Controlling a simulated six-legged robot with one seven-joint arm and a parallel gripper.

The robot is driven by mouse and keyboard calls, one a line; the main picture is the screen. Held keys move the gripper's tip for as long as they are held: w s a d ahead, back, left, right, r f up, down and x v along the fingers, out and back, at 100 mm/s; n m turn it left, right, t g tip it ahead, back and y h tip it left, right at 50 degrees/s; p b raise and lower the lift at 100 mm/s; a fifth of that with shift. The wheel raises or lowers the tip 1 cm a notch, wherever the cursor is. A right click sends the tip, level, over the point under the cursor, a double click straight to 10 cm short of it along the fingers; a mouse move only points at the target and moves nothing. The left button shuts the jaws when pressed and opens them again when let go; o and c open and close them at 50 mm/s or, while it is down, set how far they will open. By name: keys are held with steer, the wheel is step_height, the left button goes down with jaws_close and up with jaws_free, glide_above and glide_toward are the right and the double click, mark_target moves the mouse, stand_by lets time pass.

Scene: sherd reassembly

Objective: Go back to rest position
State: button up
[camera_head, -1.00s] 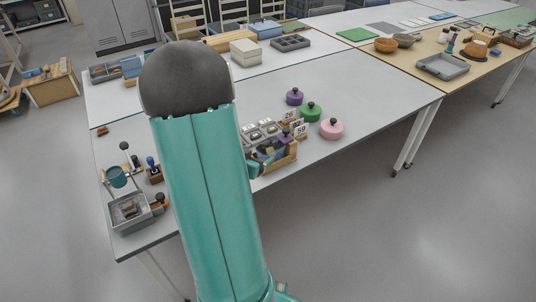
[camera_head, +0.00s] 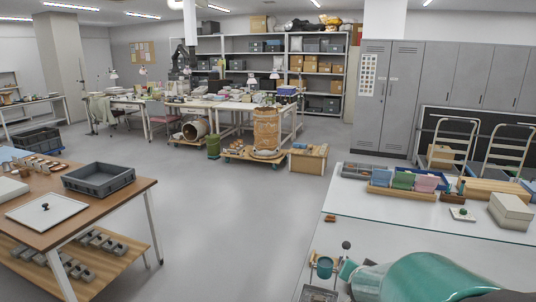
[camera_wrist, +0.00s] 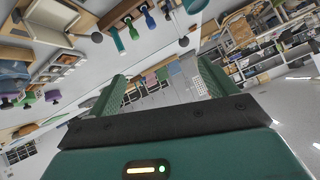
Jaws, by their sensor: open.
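My gripper (camera_wrist: 160,72) shows in the wrist view with its two green fingers spread apart. Nothing is held between them; the room behind shows through the gap. In the head view my teal arm (camera_head: 420,278) lies low at the lower right, over the near part of a white table (camera_head: 460,262). I cannot clearly make out the gripper's fingers in the head view. The wrist view is tilted.
A brown table (camera_head: 90,210) with a grey crate (camera_head: 98,180) stands at the left. Small tools (camera_head: 324,267) stand beside my arm on the white table. Coloured bins (camera_head: 403,180) and a pale box (camera_head: 511,211) lie farther back. Open floor (camera_head: 230,225) separates the tables.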

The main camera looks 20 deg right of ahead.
steer(key=w+a+r+n+t+y, duration=0.15)
steer(key=a+r+n+y, duration=0.25)
steer(key=a, duration=0.8)
steer(key=s+a+r+n+g+y, duration=0.3)
steer(key=s+a+n, duration=0.4)
steer(key=s+a, duration=0.6)
steer(key=a+r+g, duration=0.1)
steer(key=a+r, duration=0.1)
steer(key=a, duration=0.1)
steer(key=shift+s+a+n, duration=0.3)
steer(key=shift+c, duration=0.3)
